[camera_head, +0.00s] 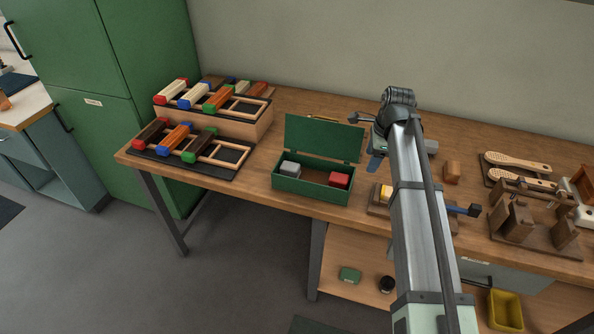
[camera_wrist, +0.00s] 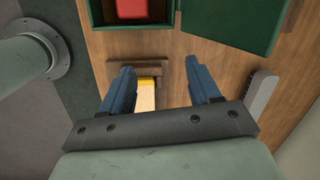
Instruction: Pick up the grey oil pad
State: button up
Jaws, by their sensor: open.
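The grey oil pad (camera_head: 291,168) is a small block at the left end of the open green box (camera_head: 313,194) in the head view. A red pad (camera_head: 339,180) lies at the box's right end and also shows at the top of the wrist view (camera_wrist: 131,8). The grey pad is not visible in the wrist view. My gripper (camera_wrist: 160,68) is open, with two blue fingers spread and nothing held. It is apart from the green box, to its right in the head view, over a wooden holder (camera_wrist: 150,71) with a yellow-and-white block (camera_wrist: 146,95).
The box's lid (camera_head: 324,137) stands up behind it. Racks with coloured-end blocks (camera_head: 200,150) stand to the left. Brushes (camera_head: 515,160) and wooden fixtures (camera_head: 520,220) are at the right. A grey object (camera_wrist: 262,95) lies right of my fingers in the wrist view.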

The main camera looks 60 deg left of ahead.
jog(key=s+a+r+m+h, duration=0.1)
jog(key=s+a+r, duration=0.1)
jog(key=s+a, duration=0.7)
jog(key=s+a+r+m+h, duration=0.1)
jog(key=s+a+r, duration=0.1)
jog(key=s+a, duration=0.65)
send_over(290, 166)
notch_tip(290, 166, down, 7)
jog(key=shift+f, duration=0.2)
jog(key=shift+a+f, duration=0.1)
jog(key=shift+f, duration=2.85)
jog(key=shift+c, duration=0.3)
jog(key=c, duration=0.7)
jog(key=shift+r, duration=0.15)
notch_tip(290, 166, up, 10)
jog(key=shift+f, duration=0.1)
